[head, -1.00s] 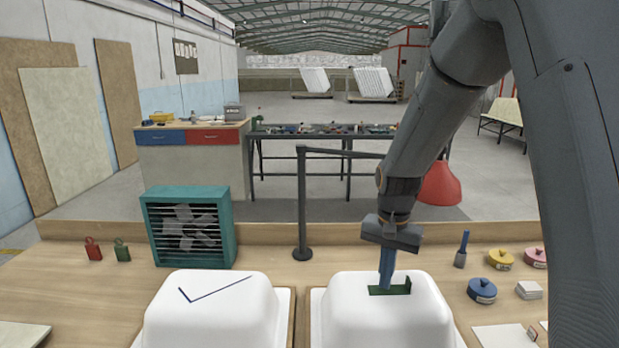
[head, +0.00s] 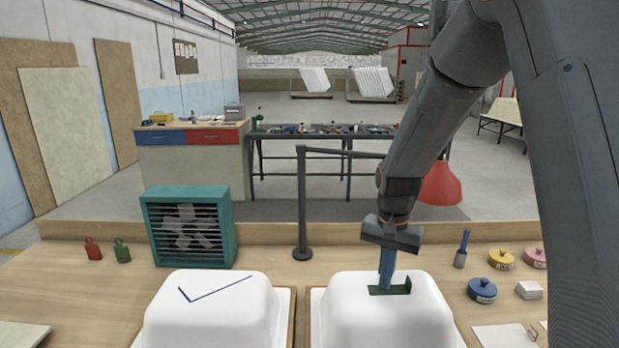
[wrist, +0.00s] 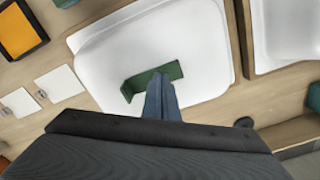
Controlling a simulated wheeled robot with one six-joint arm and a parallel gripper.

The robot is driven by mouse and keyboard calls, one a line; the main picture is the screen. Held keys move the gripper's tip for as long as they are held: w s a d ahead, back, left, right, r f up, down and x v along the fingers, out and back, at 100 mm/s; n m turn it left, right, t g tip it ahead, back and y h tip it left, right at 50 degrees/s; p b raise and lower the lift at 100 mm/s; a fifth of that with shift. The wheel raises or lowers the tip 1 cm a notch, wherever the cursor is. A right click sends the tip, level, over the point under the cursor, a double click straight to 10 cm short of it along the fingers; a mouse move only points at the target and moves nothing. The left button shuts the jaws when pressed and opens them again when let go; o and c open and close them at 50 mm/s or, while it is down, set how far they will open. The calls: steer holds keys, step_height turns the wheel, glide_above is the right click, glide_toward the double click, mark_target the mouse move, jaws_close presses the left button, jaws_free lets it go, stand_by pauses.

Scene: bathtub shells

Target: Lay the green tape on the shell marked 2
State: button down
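The green tape (head: 403,289) is a flat green strip with one end standing up. It is at the top of the right white shell (head: 350,318), and the wrist view shows it as an L shape (wrist: 140,82) over that shell (wrist: 205,50). My gripper (head: 386,287) points down at the tape's middle. Its blue fingers are close together with their tips at the strip, and they appear shut on it. The tips hide part of it. The left white shell (head: 240,310) bears a blue tick-like line. No number 2 is readable on either shell.
A teal fan box (head: 190,228) stands behind the left shell. Red (head: 93,249) and green (head: 122,251) weights stand left of it. A black post (head: 302,205) stands behind.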

steer(key=shift+f, duration=0.4)
stand_by(1.5)
step_height(320, 180, up, 7)
steer(key=p, duration=0.5)
steer(key=shift+p, duration=0.35)
stand_by(0.3)
steer(key=s+f+n+b, duration=0.3)
steer(key=s+b, duration=0.1)
steer(key=s, duration=0.4)
steer(key=s+d+f+n+t+b, duration=0.1)
steer(key=s+f+n+b, duration=0.2)
steer(key=s, duration=0.6)
steer(key=shift+s+d+f+b, duration=0.15)
steer(key=shift+f+b, duration=0.1)
steer(key=shift+b, duration=0.1)
stand_by(0.3)
